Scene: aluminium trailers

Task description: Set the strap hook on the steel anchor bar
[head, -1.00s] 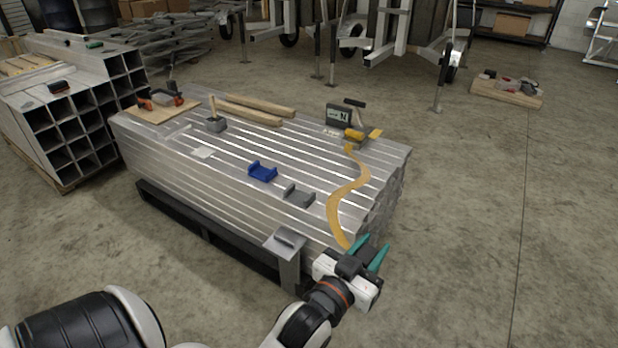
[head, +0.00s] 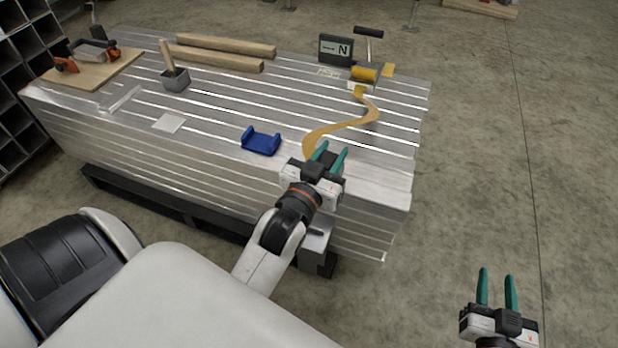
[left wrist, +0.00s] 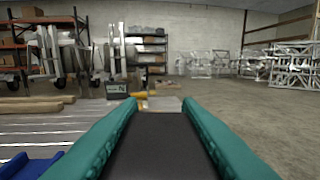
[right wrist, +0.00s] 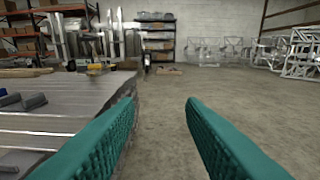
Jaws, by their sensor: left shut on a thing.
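My left gripper (head: 333,149) is above the near right part of the metal stack, shut on a dark block that I take for the strap hook; it fills the gap between the teal fingers in the left wrist view (left wrist: 160,150). The hook is mostly hidden in the head view. The yellow strap (head: 345,124) curves from the winch (head: 366,75) to this gripper. The steel anchor bar (head: 317,232) is on a bracket at the stack's near side, below the left gripper and partly covered by my arm. My right gripper (head: 497,275) is open and empty, over the floor at right.
A blue cradle (head: 261,142) is left of the left gripper. The floor at right is clear.

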